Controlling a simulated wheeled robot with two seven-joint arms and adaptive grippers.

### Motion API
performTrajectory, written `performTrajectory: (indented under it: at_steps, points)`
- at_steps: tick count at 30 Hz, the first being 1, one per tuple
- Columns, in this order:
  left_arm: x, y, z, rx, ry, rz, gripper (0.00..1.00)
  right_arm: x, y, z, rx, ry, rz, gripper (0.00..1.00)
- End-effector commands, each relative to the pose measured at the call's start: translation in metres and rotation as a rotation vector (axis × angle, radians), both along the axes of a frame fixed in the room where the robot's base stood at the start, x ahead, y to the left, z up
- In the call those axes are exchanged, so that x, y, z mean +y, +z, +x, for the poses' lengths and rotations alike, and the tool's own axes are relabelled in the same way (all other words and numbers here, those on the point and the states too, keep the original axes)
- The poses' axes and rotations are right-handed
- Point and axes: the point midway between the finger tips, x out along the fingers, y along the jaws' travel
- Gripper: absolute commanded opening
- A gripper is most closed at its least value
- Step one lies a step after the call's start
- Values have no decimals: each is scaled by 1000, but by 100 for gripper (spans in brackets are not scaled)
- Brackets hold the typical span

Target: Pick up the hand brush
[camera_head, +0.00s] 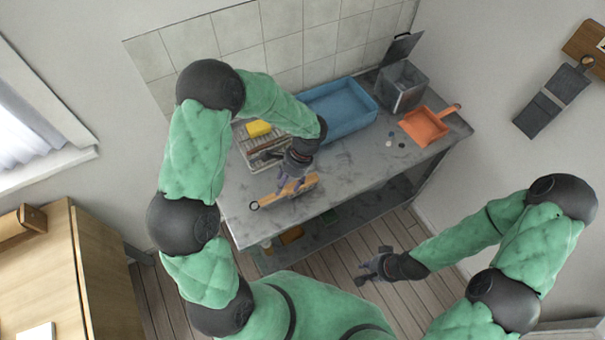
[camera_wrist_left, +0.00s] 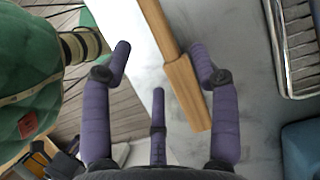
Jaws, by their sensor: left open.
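The hand brush (camera_head: 308,183) has a light wooden body and lies near the front edge of the grey worktop (camera_head: 345,180). Its handle has a dark loop at the left end. In the left wrist view the wooden brush (camera_wrist_left: 186,88) runs from the top edge down between my left fingers. My left gripper (camera_head: 291,186) is open over the middle of the brush and hides part of it. The left wrist view shows its purple fingers (camera_wrist_left: 160,60) spread on both sides of the wood, not closed on it. My right gripper (camera_head: 372,264) is empty above the floor, fingers spread.
A wire rack (camera_head: 257,161) with a yellow sponge (camera_head: 258,128) stands behind the brush. A blue tray (camera_head: 345,105), a grey lidded bin (camera_head: 402,87) and an orange dustpan (camera_head: 424,126) are further right. The worktop between brush and dustpan is mostly clear.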

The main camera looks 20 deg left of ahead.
Motion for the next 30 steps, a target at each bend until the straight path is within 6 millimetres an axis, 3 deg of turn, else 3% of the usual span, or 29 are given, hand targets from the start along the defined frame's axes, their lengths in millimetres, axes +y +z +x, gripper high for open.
performTrajectory:
  at_steps: [14, 22, 30]
  points:
    - [9, -34, -11, 3, 1, 0, 61, 0, -6, -1, 2, 1, 0, 24]
    - [18, -67, -22, 3, 1, -1, 61, 0, -12, -1, 2, 1, 0, 24]
    - [19, -69, -23, 1, 0, -1, 61, 0, -12, -1, 2, 1, 0, 24]
